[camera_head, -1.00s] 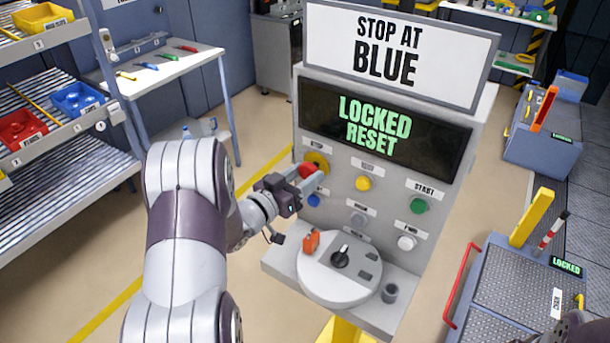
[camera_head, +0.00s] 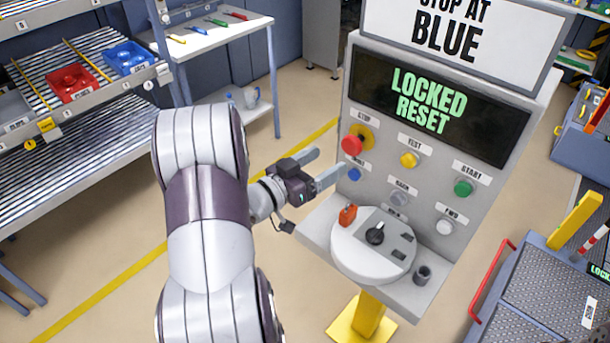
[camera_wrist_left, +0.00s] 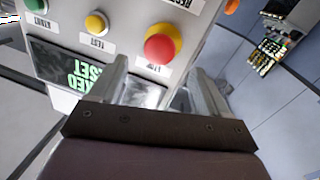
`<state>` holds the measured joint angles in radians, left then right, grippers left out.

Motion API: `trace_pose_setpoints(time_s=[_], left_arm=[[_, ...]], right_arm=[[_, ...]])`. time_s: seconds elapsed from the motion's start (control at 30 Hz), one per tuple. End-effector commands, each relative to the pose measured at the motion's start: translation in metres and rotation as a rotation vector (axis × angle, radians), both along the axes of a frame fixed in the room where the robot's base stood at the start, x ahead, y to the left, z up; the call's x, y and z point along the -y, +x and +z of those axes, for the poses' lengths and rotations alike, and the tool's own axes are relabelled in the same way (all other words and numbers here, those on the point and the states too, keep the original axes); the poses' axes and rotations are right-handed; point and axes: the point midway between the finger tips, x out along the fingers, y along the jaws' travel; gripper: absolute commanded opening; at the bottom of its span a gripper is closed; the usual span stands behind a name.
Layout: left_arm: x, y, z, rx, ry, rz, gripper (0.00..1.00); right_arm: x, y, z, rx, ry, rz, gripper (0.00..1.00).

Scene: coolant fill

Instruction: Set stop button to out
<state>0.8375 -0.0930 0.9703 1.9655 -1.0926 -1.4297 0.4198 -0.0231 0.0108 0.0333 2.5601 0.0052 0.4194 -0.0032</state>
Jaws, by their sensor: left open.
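The stop button (camera_head: 352,145) is a red mushroom head on a yellow collar, at the upper left of the grey control panel (camera_head: 385,178), under a STOP label. It also shows in the left wrist view (camera_wrist_left: 159,47), beyond my fingertips. My left gripper (camera_head: 331,163) is open and empty. Its fingers are apart from the red button, to the left of the panel and slightly below the button. The panel's screen (camera_head: 432,103) reads LOCKED RESET in green. My right gripper is not in view.
Near the stop button are a blue button (camera_head: 354,174) and a yellow TEST button (camera_head: 408,160). A green START button (camera_head: 463,188) is farther right. A round dial plate (camera_head: 374,262) with a black knob and an orange piece sits on the shelf below. Open floor lies left of the panel.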

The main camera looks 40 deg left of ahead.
Motion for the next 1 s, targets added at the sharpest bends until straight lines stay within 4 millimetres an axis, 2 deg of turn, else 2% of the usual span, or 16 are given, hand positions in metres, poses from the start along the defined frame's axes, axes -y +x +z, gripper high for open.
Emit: trace_pose_setpoints(time_s=[0.1, 0.3, 0.9, 1.0], left_arm=[[-0.008, -0.028, -0.002, 0.001, 0.001, 0.006, 0.77], [-0.014, -0.055, -0.001, 0.001, 0.000, 0.002, 0.77], [-0.014, -0.060, 0.000, 0.001, 0.001, -0.001, 0.77], [-0.019, -0.059, -0.011, -0.048, 0.042, 0.023, 0.77]], right_arm=[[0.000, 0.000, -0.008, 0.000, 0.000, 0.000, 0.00], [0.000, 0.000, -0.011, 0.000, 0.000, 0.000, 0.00], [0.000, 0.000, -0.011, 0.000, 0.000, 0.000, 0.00], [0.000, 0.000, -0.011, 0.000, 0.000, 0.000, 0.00]])
